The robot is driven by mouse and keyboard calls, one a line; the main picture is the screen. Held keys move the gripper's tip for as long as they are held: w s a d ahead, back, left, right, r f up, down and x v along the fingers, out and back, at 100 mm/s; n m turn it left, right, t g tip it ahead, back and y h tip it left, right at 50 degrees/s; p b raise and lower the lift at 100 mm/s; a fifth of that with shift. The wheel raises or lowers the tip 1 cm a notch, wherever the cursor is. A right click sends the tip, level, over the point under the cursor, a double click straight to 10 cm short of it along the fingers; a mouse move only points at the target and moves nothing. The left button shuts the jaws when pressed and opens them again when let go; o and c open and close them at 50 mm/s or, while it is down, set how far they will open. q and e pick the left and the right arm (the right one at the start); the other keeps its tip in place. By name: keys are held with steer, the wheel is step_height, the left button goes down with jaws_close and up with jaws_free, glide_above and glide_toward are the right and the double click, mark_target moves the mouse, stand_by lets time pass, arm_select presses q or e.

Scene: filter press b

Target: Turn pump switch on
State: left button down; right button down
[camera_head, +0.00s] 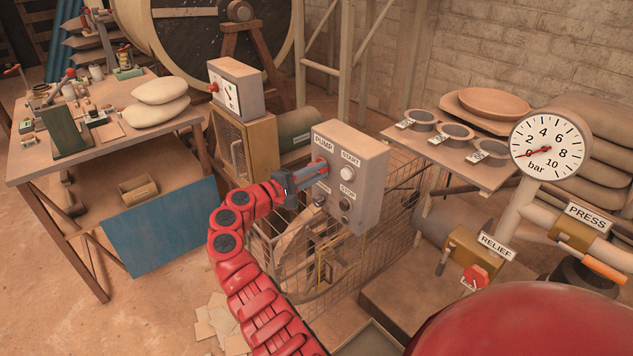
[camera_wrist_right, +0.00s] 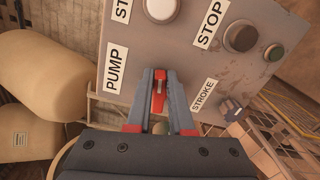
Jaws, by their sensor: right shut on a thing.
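The grey pump control box (camera_head: 362,165) stands in the middle of the head view, with PUMP, START and STOP labels. Its white START button (camera_head: 347,173) and dark STOP button (camera_head: 345,205) are on the right of its face. My right gripper (camera_head: 318,170) reaches the box from the left, just below the PUMP label. In the wrist view my right gripper (camera_wrist_right: 159,90) is shut on the small red pump switch (camera_wrist_right: 159,88) under the PUMP label (camera_wrist_right: 116,70). The switch is partly hidden by the fingers. My left gripper is not in view.
A pressure gauge (camera_head: 550,145) reads near 0 bar at the right. Below it are a red RELIEF knob (camera_head: 474,277) and an orange PRESS handle (camera_head: 606,264). A STROKE knob (camera_wrist_right: 231,107) sits close beside my right fingers. A wire cage (camera_head: 402,185) stands behind the box.

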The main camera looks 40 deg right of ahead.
steer(key=shift+f+m+b, duration=0.2)
steer(key=shift+m+b, duration=0.5)
steer(key=shift+b, duration=0.05)
steer(key=shift+f+m+b, duration=0.15)
steer(key=shift+m+b, duration=0.55)
steer(key=c, duration=0.8)
jaws_free()
steer(key=shift+a, duration=0.1)
steer(key=s+a, duration=0.1)
steer(key=a, duration=1.6)
steer(key=shift+s, duration=0.2)
steer(key=shift+a, duration=0.1)
